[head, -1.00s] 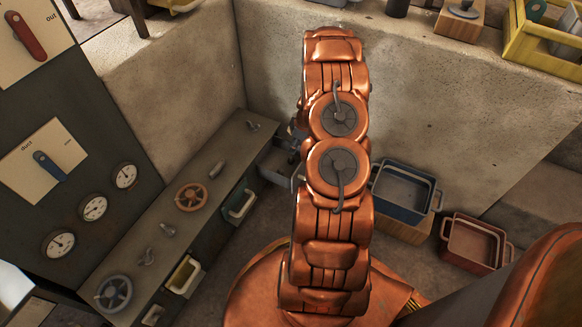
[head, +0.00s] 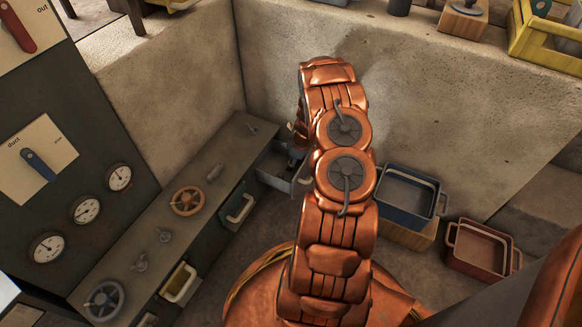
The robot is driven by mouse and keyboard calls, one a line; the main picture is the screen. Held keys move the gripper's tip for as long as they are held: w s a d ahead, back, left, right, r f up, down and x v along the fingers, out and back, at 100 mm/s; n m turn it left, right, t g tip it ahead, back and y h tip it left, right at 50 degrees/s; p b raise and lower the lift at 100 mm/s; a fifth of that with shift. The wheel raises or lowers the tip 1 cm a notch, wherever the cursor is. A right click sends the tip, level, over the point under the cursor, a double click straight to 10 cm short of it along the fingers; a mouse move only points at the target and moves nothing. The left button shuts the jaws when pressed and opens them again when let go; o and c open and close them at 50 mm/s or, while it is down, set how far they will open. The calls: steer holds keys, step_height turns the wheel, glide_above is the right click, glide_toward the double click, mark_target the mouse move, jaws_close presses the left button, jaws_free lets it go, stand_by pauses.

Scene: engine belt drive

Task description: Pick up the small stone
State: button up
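I cannot make out a small stone in the head view. My copper arm stands in the middle of the picture and hides much of what lies behind it. A dark part of what looks like my gripper (head: 297,157) shows at the arm's left edge, over or beside an open grey drawer (head: 272,181) at the far end of the low cabinet. Its fingers are too hidden to tell whether they are open or shut. What lies in the drawer is mostly hidden.
The cabinet top (head: 215,165) carries an orange handwheel (head: 187,201), a grey handwheel (head: 103,299) and small levers. A blue bin (head: 408,207) and a red bin (head: 480,265) stand right of my arm. A concrete wall (head: 450,120) closes the back.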

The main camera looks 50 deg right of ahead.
steer(key=shift+c, duration=0.3)
steer(key=c, duration=0.6)
steer(key=shift+c, duration=0.2)
steer(key=shift+r, duration=0.1)
